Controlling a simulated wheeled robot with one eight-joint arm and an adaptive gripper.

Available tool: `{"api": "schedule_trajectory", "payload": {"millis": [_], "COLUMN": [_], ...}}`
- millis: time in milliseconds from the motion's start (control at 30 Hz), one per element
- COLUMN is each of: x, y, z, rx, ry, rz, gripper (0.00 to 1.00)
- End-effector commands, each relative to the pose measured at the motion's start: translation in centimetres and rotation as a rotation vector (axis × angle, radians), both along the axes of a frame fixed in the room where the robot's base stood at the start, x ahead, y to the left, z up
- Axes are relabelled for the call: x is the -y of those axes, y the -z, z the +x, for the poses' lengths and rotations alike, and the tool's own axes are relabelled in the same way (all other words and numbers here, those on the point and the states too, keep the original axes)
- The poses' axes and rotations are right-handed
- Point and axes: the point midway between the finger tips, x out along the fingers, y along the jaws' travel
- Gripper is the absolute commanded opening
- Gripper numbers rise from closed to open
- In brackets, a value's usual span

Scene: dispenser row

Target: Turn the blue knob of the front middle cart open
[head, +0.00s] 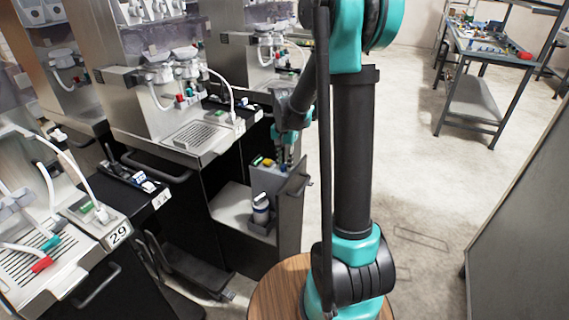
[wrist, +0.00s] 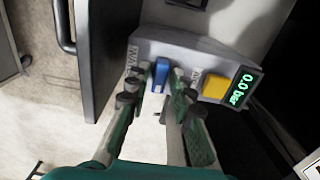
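The blue knob (wrist: 160,74) is on a grey panel (wrist: 195,55) in the wrist view, with its long side pointing toward my gripper. My gripper (wrist: 161,90) is open, with one dark-tipped finger on each side of the knob. A small gap seems to show on both sides; contact cannot be told. In the head view my gripper (head: 285,150) hangs just above the control box (head: 268,178) of the cart. The blue knob cannot be made out there.
A yellow knob (wrist: 215,86) and a green "0.0 bar" display (wrist: 240,88) sit right of the blue knob. Open floor (head: 420,190) lies further right.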

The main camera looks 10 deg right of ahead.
Motion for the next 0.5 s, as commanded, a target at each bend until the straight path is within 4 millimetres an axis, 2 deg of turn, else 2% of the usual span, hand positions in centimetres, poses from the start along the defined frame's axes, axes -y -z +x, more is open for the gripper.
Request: {"api": "schedule_trajectory", "payload": {"millis": [33,133,500], "x": [0.00,0.00,0.00], "y": [-0.01,-0.01,-0.02], "z": [0.00,0.00,0.00], "rx": [0.000,0.000,0.000], "ry": [0.000,0.000,-0.018], "rz": [0.000,0.000,0.000], "gripper": [0.12,0.00,0.00]}}
